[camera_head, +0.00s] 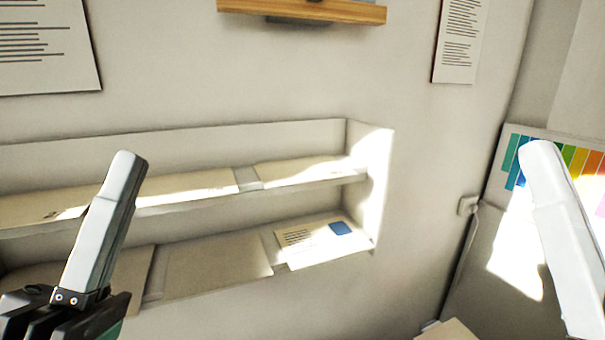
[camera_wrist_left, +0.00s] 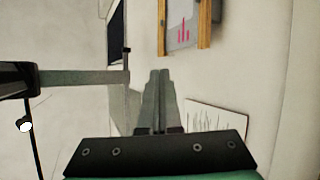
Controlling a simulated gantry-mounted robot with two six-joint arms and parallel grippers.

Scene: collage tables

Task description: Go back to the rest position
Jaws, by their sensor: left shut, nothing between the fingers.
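My left gripper (camera_head: 124,160) stands upright at the left of the head view, its pale fingers shut together and empty. It is in front of the recessed shelf and covers a part of it. In the left wrist view the shut fingers (camera_wrist_left: 160,74) have nothing between them. My right gripper (camera_head: 540,150) is at the right edge of the head view, pointing up. Only a pale finger shape of it shows, and its mount is out of the picture, so I cannot tell whether it is open or shut.
A recessed wall shelf (camera_head: 300,131) with two levels holds flat sheets, one a card with a blue patch (camera_head: 341,228). A wooden ledge (camera_head: 340,11) is above. A colour chart (camera_head: 510,150) is behind my right gripper.

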